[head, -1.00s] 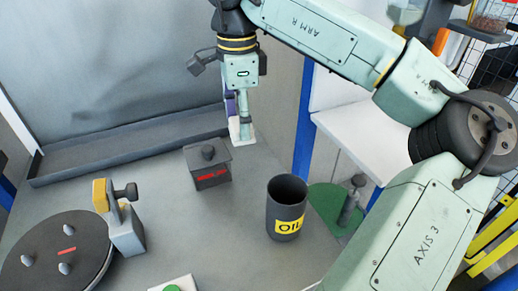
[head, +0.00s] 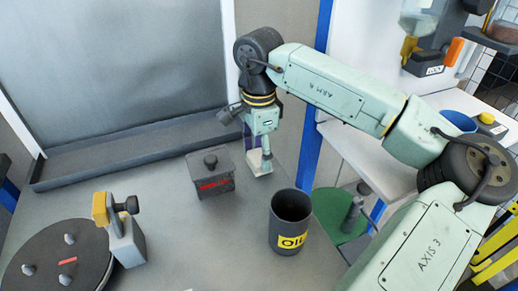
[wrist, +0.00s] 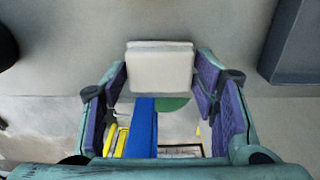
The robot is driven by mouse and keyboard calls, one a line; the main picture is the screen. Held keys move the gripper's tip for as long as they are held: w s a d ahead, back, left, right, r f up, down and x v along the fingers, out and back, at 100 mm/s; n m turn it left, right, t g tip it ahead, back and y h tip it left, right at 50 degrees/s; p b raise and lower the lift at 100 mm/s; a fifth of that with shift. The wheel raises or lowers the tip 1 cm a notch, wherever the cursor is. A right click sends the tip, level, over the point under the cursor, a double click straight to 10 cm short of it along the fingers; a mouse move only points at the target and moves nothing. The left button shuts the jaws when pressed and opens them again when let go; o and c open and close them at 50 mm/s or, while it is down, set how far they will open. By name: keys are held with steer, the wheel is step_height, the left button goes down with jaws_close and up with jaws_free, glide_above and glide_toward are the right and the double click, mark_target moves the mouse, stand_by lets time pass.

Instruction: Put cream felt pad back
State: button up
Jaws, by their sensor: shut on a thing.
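The cream felt pad (head: 260,164) is a small pale block at the end of my gripper (head: 258,152), to the right of the dark grey box in the head view. In the wrist view the pad (wrist: 160,70) sits between the purple-lined fingers of my gripper (wrist: 162,76), which are shut on it. It appears held above the grey bench, close to its right edge. The exact gap below the pad cannot be told.
A dark grey knobbed box (head: 211,175) stands left of the pad. A dark OIL cup (head: 290,222) stands in front of it. A round dark plate (head: 55,265) and a yellow-topped clamp (head: 122,232) are at left. A green disc (head: 338,212) lies right of the bench.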

mark_target(259, 156)
steer(key=shift+f, duration=0.1)
steer(key=shift+f, duration=0.15)
steer(key=o, duration=1.1)
steer(key=shift+r, duration=0.4)
step_height(259, 156, up, 12)
steer(key=b, duration=0.1)
steer(key=shift+f+b, duration=0.15)
steer(key=shift+b, duration=0.2)
